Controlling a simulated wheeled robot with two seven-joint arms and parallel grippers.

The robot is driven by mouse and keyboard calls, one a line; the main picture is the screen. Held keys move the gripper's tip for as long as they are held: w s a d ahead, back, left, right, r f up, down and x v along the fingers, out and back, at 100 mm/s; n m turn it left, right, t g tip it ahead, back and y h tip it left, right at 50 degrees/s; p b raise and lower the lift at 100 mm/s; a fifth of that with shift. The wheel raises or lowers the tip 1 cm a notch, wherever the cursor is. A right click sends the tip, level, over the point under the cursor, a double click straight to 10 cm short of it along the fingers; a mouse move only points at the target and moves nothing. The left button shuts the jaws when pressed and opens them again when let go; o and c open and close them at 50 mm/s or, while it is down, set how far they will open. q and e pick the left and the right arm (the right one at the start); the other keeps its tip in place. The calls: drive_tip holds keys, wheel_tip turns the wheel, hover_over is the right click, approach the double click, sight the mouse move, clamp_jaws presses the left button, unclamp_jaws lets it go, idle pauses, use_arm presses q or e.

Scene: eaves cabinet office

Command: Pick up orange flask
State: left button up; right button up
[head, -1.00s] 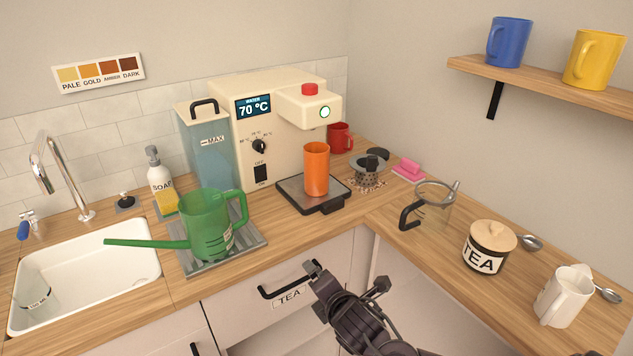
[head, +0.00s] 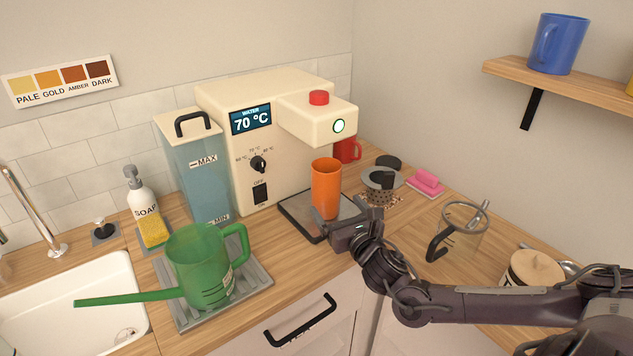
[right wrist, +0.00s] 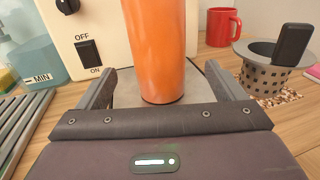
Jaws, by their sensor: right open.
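The orange flask (head: 326,188) is a tall, plain cylinder standing upright on the dark drip tray (head: 296,213) under the spout of the cream water machine. My right gripper (head: 343,226) is low in front of it at the tray's front edge. In the right wrist view the orange flask (right wrist: 157,50) stands between the two spread fingers of my right gripper (right wrist: 155,90), with space on both sides. The jaws are open and hold nothing. The flask's top is cut off in that view. My left gripper is not in view.
The cream machine (head: 215,100) stands right behind the flask. A green watering can (head: 198,268) is to the left on a grey rack. A red mug (head: 347,150), a strainer (head: 378,190) and a glass jug (head: 462,232) stand to the right.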

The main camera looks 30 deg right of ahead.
sight(333, 196)
drive_tip(key=shift+w+d+r, duration=0.1)
drive_tip(key=shift+w+r, duration=0.05)
drive_tip(key=shift+w, duration=0.3)
drive_tip(key=shift+w+r, duration=0.1)
drive_tip(key=shift+w, duration=0.25)
drive_tip(key=shift+w+d+r+p, duration=0.1)
drive_tip(key=shift+w+r+p, duration=0.25)
drive_tip(key=shift+w, duration=0.25)
drive_tip(key=shift+w+d+r+p, duration=0.1)
drive_tip(key=shift+w+r+p, duration=0.1)
drive_tip(key=shift+w+p, duration=0.25)
drive_tip(key=w, duration=0.3)
drive_tip(key=shift+d, duration=0.15)
drive_tip(key=shift+w+f+p, duration=0.15)
drive_tip(key=shift+w+p, duration=0.15)
drive_tip(key=shift+w, duration=0.05)
drive_tip(key=c, duration=1.2)
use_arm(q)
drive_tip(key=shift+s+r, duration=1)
use_arm(e)
drive_tip(key=shift+w+d, duration=0.1)
drive_tip(key=shift+c, duration=0.5)
